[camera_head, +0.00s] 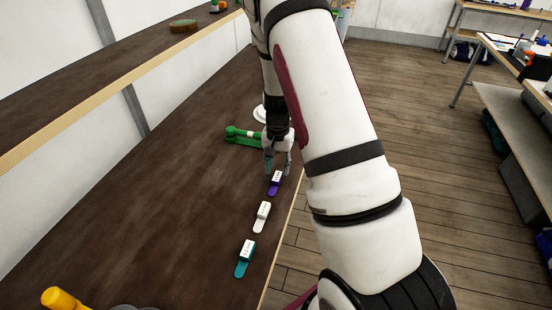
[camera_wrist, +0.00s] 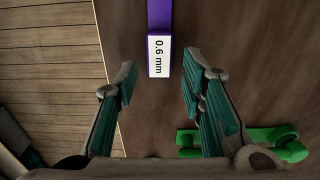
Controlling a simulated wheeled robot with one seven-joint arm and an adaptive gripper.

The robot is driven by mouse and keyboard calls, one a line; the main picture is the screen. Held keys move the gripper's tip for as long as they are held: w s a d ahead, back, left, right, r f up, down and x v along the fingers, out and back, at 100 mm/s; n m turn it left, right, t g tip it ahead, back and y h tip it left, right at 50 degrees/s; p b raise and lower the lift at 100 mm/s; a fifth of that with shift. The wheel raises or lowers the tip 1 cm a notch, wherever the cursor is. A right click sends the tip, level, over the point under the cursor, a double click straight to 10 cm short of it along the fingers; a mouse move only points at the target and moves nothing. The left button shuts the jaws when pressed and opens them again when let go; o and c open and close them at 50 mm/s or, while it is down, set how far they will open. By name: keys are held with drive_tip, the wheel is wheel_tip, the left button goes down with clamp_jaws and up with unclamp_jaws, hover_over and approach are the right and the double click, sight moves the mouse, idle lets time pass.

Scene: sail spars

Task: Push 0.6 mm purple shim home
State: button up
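The purple shim (camera_head: 274,189) lies on the dark brown bench top close to its right edge. Its white label block reads "0.6 mm" in the wrist view, where the purple strip (camera_wrist: 159,14) runs up out of the top of the picture. My gripper (camera_head: 277,163) is just beyond the shim's label end, fingers pointing down. In the wrist view my gripper (camera_wrist: 160,78) is open, with a wide empty gap between its teal-padded fingers. The label end sits ahead of that gap, roughly centred between the fingertips. I see no contact.
A white shim (camera_head: 261,216) and a teal shim (camera_head: 244,260) lie in a row nearer the camera. A green tool (camera_head: 240,143) lies behind my gripper. A yellow handle (camera_head: 62,299) is at lower left. The bench's left middle is clear.

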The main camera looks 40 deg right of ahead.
sight(278, 175)
wheel_tip(278, 175, down, 4)
drive_tip(key=shift+r+b, duration=0.2)
drive_tip(key=shift+b, duration=0.15)
drive_tip(key=shift+c, duration=0.3)
drive_tip(key=shift+r, duration=0.2)
clamp_jaws()
drive_tip(key=shift+r+p, duration=0.65)
drive_tip(key=shift+r, duration=1.85)
